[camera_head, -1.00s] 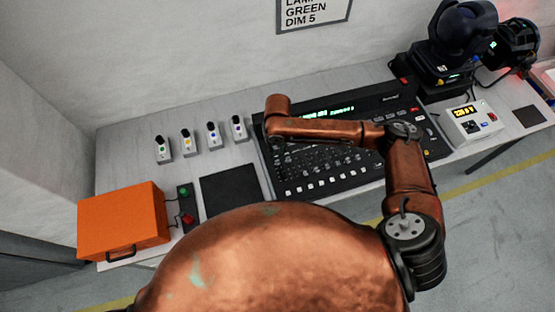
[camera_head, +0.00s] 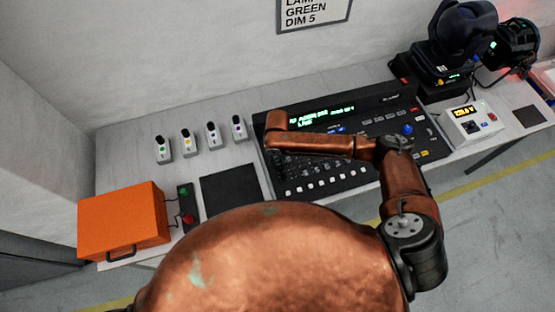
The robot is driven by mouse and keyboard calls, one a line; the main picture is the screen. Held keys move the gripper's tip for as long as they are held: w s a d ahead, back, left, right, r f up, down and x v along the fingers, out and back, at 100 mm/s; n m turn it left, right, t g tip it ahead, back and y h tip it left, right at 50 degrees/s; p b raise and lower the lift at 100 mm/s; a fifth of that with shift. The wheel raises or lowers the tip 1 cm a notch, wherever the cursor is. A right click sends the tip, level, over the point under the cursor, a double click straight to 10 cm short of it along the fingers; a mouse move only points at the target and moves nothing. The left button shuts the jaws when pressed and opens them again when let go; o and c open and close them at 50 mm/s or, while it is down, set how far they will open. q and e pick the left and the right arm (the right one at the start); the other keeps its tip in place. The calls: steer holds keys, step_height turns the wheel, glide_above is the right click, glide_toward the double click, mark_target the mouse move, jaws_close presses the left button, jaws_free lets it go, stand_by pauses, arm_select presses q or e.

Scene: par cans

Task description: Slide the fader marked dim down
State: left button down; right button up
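The black lighting console (camera_head: 435,146) lies on the grey table, with a lit green display (camera_head: 320,114), rows of small buttons and a blue knob (camera_head: 408,130). My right arm comes in from the right and lies across the console's middle. Its far end is over the console's left side. My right gripper (camera_head: 276,160) shows only as a small dark part there, low over the panel; its fingers cannot be made out. I cannot pick out the fader marked dim; the arm hides part of the panel. My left gripper is out of view.
Several small switch boxes (camera_head: 187,143) stand left of the console. An orange case (camera_head: 122,220), a box with green and red buttons (camera_head: 187,207) and a dark pad (camera_head: 230,190) lie nearer. A moving-head lamp (camera_head: 450,50) and a white meter box (camera_head: 468,122) stand right.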

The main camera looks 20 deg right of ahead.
mark_target(284, 182)
jaws_close()
stand_by(0.3)
steer(key=shift+s+d+p, duration=0.1)
steer(key=shift+s+p, duration=0.2)
steer(key=shift+p, duration=0.05)
steer(key=s+p, duration=0.4)
steer(key=s, duration=0.3)
steer(key=shift+d+r+p, duration=0.1)
steer(key=shift+r+p, duration=0.05)
steer(key=shift+p, duration=0.2)
steer(key=shift+s, duration=0.3)
steer(key=shift+o, duration=0.9)
jaws_free()
steer(key=shift+s, duration=0.1)
